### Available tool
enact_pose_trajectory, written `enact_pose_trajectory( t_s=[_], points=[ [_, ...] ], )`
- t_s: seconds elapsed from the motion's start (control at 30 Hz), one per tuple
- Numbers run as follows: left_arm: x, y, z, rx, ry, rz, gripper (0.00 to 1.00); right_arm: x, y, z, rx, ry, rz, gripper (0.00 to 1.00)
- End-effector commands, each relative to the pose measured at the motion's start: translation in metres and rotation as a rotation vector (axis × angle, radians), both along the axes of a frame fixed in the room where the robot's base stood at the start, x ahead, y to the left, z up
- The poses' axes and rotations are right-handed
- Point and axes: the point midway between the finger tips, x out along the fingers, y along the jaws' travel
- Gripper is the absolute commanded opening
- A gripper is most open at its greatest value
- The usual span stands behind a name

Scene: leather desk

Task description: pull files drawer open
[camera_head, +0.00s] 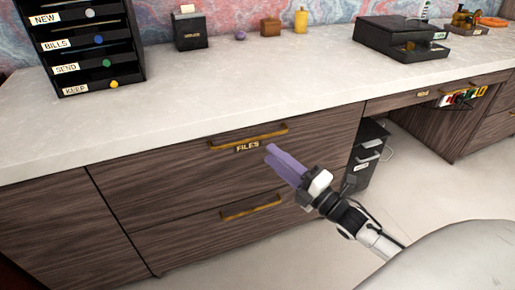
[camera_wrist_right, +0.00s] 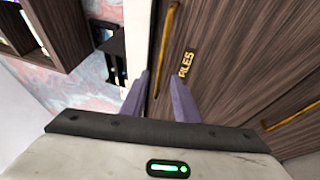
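The files drawer (camera_head: 180,170) is the upper dark wood drawer under the pale desktop in the head view, and its front looks flush with the cabinet. Its brass bar handle (camera_head: 249,137) runs along the top, above a FILES label (camera_head: 248,147). My right gripper (camera_head: 271,154), with purple fingers, is in front of the drawer, right of and below the label. The handle (camera_wrist_right: 166,45) and label (camera_wrist_right: 186,64) lie beyond the fingertips. My left gripper is not in view.
A lower drawer with its own brass handle (camera_head: 251,208) is below. A black letter organizer (camera_head: 95,50) stands on the desktop (camera_head: 200,95) at left. A black printer-like device (camera_head: 400,38) is at right. The floor in front is clear.

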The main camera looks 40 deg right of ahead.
Motion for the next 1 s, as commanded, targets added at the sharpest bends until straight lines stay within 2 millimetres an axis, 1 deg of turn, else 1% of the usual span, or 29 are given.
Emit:
enact_pose_trajectory(
  t_s=[0.03, 0.1, 0.2, 0.33, 0.5, 0.77, 0.87, 0.93, 1.0],
  points=[
    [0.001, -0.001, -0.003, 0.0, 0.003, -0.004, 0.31, 0.011, 0.002, 0.002, 0.001, -0.005, 0.001, 0.28],
    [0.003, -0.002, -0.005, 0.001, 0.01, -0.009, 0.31, 0.024, 0.004, 0.004, 0.0, -0.004, 0.001, 0.28],
    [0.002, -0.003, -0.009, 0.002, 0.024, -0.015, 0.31, 0.041, 0.007, 0.007, 0.001, -0.002, 0.001, 0.28],
    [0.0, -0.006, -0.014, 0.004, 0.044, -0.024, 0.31, 0.057, 0.01, 0.01, 0.001, 0.0, 0.0, 0.28],
    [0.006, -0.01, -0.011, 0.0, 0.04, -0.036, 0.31, 0.067, 0.012, 0.011, 0.003, 0.004, 0.0, 0.28],
    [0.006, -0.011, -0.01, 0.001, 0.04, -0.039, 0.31, 0.068, 0.012, 0.012, 0.003, 0.005, 0.0, 0.28],
    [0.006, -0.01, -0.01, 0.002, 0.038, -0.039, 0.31, 0.068, 0.012, 0.012, 0.003, 0.004, 0.0, 0.13],
    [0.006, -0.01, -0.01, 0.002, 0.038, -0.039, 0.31, 0.068, 0.012, 0.012, 0.003, 0.004, 0.0, 0.01],
    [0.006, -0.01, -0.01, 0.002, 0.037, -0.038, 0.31, 0.068, 0.012, 0.012, 0.003, 0.004, 0.0, 0.0]
  ],
)
